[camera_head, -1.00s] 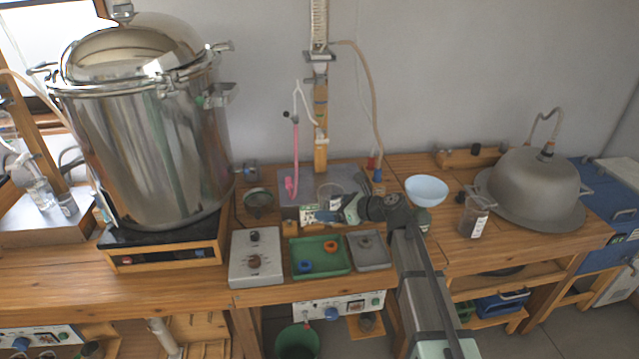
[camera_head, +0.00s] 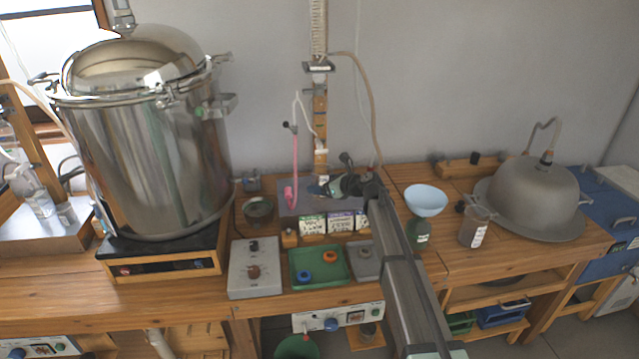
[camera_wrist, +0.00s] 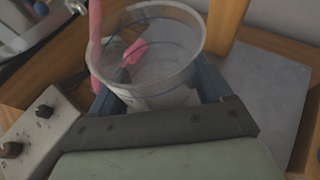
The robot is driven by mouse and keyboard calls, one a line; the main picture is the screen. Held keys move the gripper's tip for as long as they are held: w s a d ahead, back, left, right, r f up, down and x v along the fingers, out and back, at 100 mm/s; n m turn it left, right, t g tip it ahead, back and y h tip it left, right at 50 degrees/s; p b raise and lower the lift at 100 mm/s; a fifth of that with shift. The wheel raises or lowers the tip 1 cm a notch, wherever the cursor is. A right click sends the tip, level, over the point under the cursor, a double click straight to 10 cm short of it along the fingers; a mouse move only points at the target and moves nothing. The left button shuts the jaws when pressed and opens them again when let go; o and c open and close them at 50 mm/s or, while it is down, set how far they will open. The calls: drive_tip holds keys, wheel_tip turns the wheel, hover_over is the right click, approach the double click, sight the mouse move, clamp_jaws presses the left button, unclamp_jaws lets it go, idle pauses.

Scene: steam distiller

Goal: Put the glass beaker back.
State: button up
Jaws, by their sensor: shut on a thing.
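The glass beaker (camera_wrist: 150,75) is a clear, open-topped cup in the wrist view, with its mouth facing up toward the camera. My gripper (camera_wrist: 157,88) is shut on it, one dark blue finger on each side. In the head view my gripper (camera_head: 325,188) is over the grey stand plate (camera_head: 287,206), close to the wooden post. The beaker cannot be made out clearly there. Its base is hidden in the wrist view, so I cannot tell whether it touches the plate.
A pink tube (camera_head: 294,168) hangs just left of my gripper. Labelled boxes (camera_head: 313,224) stand in front of the plate. A green tray (camera_head: 318,275) and a knobbed control box (camera_head: 255,270) lie nearer. A blue funnel (camera_head: 426,200) and a labelled cup (camera_head: 474,229) stand right.

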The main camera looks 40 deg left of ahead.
sight(320, 173)
drive_tip(key=w+a, duration=0.5)
drive_tip(key=shift+f, duration=1.75)
drive_tip(key=o, duration=1)
drive_tip(key=shift+f, duration=0.15)
drive_tip(key=shift+c, duration=0.2)
drive_tip(key=shift+r, duration=0.2)
drive_tip(key=v, duration=1.2)
